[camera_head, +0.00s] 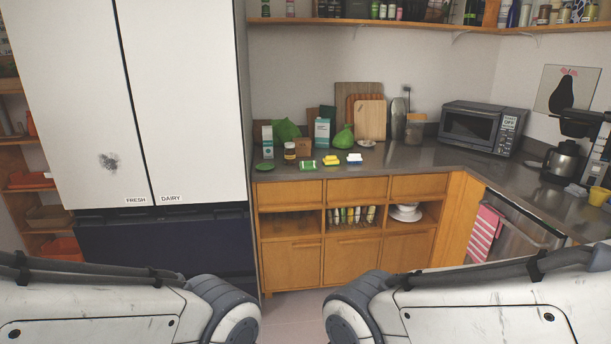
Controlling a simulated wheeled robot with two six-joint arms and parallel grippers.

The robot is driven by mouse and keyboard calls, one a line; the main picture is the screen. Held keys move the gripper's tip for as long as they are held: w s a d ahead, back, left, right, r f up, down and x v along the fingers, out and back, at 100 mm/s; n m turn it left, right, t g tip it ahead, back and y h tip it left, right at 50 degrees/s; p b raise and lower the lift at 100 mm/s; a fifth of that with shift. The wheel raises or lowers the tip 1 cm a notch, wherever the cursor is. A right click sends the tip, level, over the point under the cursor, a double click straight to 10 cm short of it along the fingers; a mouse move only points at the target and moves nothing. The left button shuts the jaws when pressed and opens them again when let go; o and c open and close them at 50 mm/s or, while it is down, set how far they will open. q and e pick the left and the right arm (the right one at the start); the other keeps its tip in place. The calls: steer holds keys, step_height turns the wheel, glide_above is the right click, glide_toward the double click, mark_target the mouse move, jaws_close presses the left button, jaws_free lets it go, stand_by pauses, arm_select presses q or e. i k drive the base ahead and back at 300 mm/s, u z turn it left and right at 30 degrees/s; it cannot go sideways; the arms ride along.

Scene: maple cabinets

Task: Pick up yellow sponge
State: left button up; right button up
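A small yellow sponge (331,160) lies near the front edge of the dark counter (400,158), above the wooden cabinets. A green item (307,165) lies to its left and a blue and white item (354,158) to its right. Both are close beside it. My two arms show at the bottom of the head view, far from the counter. Neither gripper is in view.
A tall white and navy fridge (190,90) stands at the left. Wooden cabinets (350,258) are under the counter. Cartons, boards, a microwave (484,127) and a coffee maker (563,160) stand on it. A pink striped towel (485,233) hangs at the right. Floor shows between my arms.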

mark_target(328, 160)
steer(key=z, duration=0.1)
steer(key=i, duration=1.95)
steer(key=u, duration=0.25)
steer(key=i, duration=1.5)
steer(key=u, duration=0.1)
